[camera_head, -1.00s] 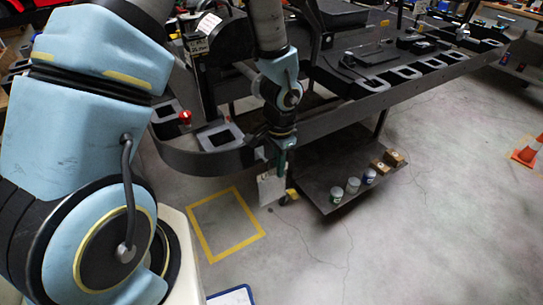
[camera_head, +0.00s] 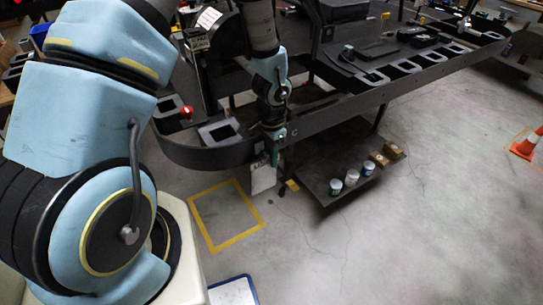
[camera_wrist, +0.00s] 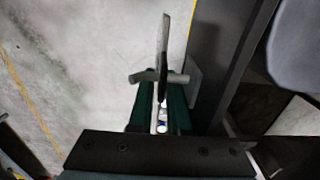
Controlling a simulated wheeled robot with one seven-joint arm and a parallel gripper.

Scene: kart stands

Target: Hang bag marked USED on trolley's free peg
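The pale bag (camera_head: 263,179) hangs below my gripper (camera_head: 274,156), beside the near side of the dark trolley (camera_head: 190,153). Dark marking shows near its top, too small to read. In the wrist view, my gripper (camera_wrist: 161,112) has its green fingers close together on the bag's grip. The bag (camera_wrist: 165,42) shows there nearly edge-on, with a grey crossbar across it. A small pale plate (camera_wrist: 194,86) shows just right of the fingers. My wrist hides part of the trolley's side, and I cannot make out the free peg or whether the bag touches it.
The trolley's top carries grey trays and a red knob (camera_head: 187,112). A low shelf (camera_head: 325,188) with several tins and small boxes is right of the bag. A yellow floor square (camera_head: 205,248) lies in front. An orange cone (camera_head: 526,146) stands far right; the floor between is clear.

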